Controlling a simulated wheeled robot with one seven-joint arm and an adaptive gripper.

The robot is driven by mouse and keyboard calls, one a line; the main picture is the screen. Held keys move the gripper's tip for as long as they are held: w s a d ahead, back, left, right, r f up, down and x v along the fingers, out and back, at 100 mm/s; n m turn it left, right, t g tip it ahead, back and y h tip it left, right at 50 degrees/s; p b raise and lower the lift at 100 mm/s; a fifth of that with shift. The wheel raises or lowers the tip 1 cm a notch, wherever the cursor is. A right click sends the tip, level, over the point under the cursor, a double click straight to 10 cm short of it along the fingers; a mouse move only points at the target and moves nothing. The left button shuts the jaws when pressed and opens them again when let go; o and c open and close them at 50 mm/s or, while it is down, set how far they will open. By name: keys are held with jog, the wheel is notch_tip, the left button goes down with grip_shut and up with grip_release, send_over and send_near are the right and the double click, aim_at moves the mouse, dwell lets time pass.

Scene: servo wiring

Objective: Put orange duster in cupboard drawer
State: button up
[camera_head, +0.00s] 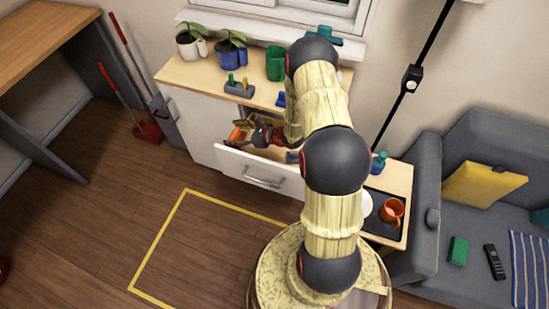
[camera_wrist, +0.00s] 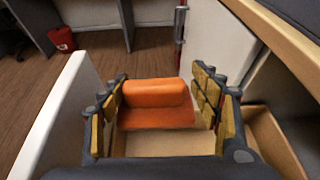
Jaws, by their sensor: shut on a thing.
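The orange duster (camera_wrist: 156,102) lies between the two fingers of my gripper (camera_wrist: 160,105) in the wrist view. My gripper is shut on it. In the head view the duster (camera_head: 237,134) shows as a small orange patch beside my gripper (camera_head: 247,137), at the left part of the open cupboard drawer (camera_head: 262,172). The duster and fingers are within the drawer opening. The drawer's white front (camera_wrist: 55,115) and light wooden inside (camera_wrist: 270,135) show in the wrist view. I cannot tell whether the duster touches the drawer floor.
The cupboard top (camera_head: 205,75) above the drawer holds potted plants, a green cup (camera_head: 275,63) and small items. My arm hides part of the drawer's right side. A side table with an orange mug (camera_head: 391,212) stands to the right.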

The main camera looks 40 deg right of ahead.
jog(key=s+d+f+b, duration=0.2)
jog(key=s+d+f, duration=0.2)
jog(key=s+d+f+b, duration=0.2)
jog(key=s+d+f, duration=0.2)
jog(key=s, duration=0.1)
jog(key=shift+s+d+f, duration=0.15)
jog(key=shift+d+f, duration=0.15)
jog(key=shift+f, duration=0.1)
jog(key=shift+s+d+f, duration=0.15)
jog(key=shift+f, duration=0.1)
notch_tip(320, 180, down, 4)
jog(key=shift+s+d+r+b, duration=0.1)
jog(key=shift+s+r+b, duration=0.1)
jog(key=shift+b, duration=0.95)
jog(key=shift+r, duration=0.1)
jog(key=o, duration=1.2)
